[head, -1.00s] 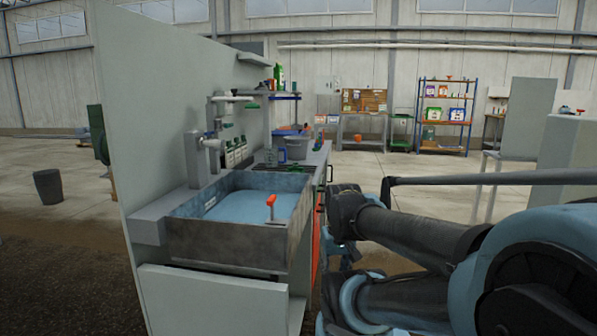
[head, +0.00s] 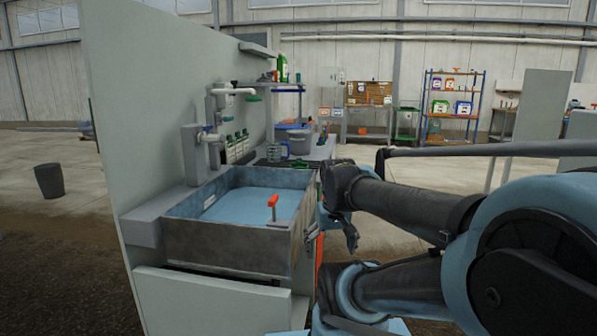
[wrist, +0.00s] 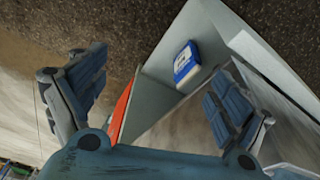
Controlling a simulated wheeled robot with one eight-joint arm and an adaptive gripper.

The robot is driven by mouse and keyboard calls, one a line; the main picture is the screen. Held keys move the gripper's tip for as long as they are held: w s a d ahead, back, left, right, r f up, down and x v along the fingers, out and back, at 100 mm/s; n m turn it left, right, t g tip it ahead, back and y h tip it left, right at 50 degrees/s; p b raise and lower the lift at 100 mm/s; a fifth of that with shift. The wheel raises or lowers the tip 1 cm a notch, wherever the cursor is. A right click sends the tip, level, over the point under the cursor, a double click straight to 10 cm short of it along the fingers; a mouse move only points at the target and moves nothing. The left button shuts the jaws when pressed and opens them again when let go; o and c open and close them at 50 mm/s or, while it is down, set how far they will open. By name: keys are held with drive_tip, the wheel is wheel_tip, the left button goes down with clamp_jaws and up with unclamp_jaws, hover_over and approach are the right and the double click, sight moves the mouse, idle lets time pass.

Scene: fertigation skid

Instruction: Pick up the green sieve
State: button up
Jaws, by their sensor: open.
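I cannot pick out a green sieve for certain. A small flat green thing (head: 253,98) shows by the white pipe above the sink in the head view, too small to identify. My gripper (wrist: 155,85) is open, its two fingers spread wide in the wrist view with nothing between them.
The grey sink (head: 225,246) holds blue water and has an orange-handled thing (head: 273,203) at its front. A tall panel (head: 135,120) bounds the left.

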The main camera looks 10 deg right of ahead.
drive_tip(key=w+r, duration=1.2)
drive_tip(key=w, duration=0.1)
wheel_tip(320, 180, up, 10)
drive_tip(key=m+t+h, duration=0.1)
drive_tip(key=m+t, duration=0.1)
hover_over(299, 160)
drive_tip(key=s+a, duration=0.1)
drive_tip(key=s, duration=0.4)
drive_tip(key=x, duration=1.1)
drive_tip(key=shift+s+f, duration=0.15)
drive_tip(key=shift+f, duration=0.15)
drive_tip(key=shift+x, duration=2.95)
drive_tip(key=shift+s+a, duration=0.1)
drive_tip(key=shift+s, duration=0.05)
drive_tip(key=c, duration=1)
